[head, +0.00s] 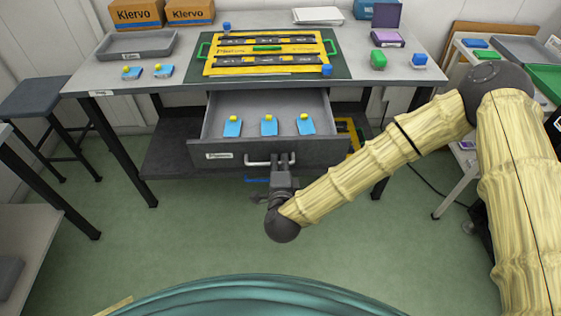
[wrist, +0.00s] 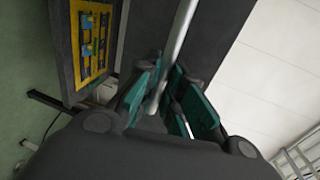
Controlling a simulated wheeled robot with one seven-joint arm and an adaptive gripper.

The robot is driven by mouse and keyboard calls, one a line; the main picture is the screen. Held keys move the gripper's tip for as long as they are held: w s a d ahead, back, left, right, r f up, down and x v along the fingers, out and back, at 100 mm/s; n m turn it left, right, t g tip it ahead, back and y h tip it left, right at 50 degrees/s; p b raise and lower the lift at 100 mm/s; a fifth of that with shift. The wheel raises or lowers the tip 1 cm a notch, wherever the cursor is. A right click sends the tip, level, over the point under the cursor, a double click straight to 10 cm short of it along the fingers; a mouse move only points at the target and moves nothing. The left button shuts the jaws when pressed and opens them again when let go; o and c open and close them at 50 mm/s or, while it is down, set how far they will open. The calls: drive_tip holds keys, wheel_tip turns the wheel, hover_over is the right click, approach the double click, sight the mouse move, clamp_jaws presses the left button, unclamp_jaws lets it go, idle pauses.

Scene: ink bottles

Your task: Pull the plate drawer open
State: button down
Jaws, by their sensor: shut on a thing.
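The plate drawer (head: 215,150) under the table stands open, pulled well out toward me. Inside it lie several blue plates (head: 268,126) with yellow knobs in a row. Its silver bar handle (head: 258,163) is on the dark front panel, which carries a white label at the left. My gripper (head: 282,164) is at the right part of the handle, shut on it. In the wrist view the handle (wrist: 178,40) runs between the green finger pads of my gripper (wrist: 168,92). The fingers hide part of the bar.
The table top (head: 185,75) holds a yellow frame (head: 265,54) on a green mat, a grey tray (head: 136,44), small blue and green bottles (head: 378,58), and boxes. A stool (head: 45,97) stands at left and a side table (head: 463,135) at right. The green floor before the drawer is clear.

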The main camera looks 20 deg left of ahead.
drive_tip(key=c, duration=1.5)
unclamp_jaws()
drive_tip(key=shift+s+a, duration=0.3)
drive_tip(key=shift+a, duration=0.1)
drive_tip(key=shift+w+d, duration=0.1)
drive_tip(key=shift+d, duration=0.15)
drive_tip(key=v, duration=1.2)
drive_tip(key=s+d+f+n+g+h+p, duration=0.1)
drive_tip(key=s+d+f+n+g, duration=0.25)
drive_tip(key=d+f, duration=0.55)
drive_tip(key=s+d+f+n+g+h+p, duration=0.1)
drive_tip(key=s+d+f+n+g+p, duration=0.15)
drive_tip(key=d+f+n+g, duration=0.4)
drive_tip(key=s+d+f+n+g+h, duration=0.1)
drive_tip(key=s+d, duration=0.3)
drive_tip(key=d, duration=0.4)
drive_tip(key=s+d+f+n+g+h, duration=0.1)
drive_tip(key=s+d+f+h, duration=0.1)
drive_tip(key=d, duration=0.6)
drive_tip(key=s+d+f+g+h, duration=0.1)
drive_tip(key=s+d+f+g, duration=0.1)
drive_tip(key=s+d, duration=0.3)
drive_tip(key=shift+s+d+f+n+p, duration=0.1)
drive_tip(key=shift+s+d+n+p, duration=0.1)
drive_tip(key=shift+d, duration=0.7)
drive_tip(key=shift+s+d+f+n+p, duration=0.1)
drive_tip(key=shift+s+d+n+p, duration=0.1)
drive_tip(key=shift+d, duration=0.75)
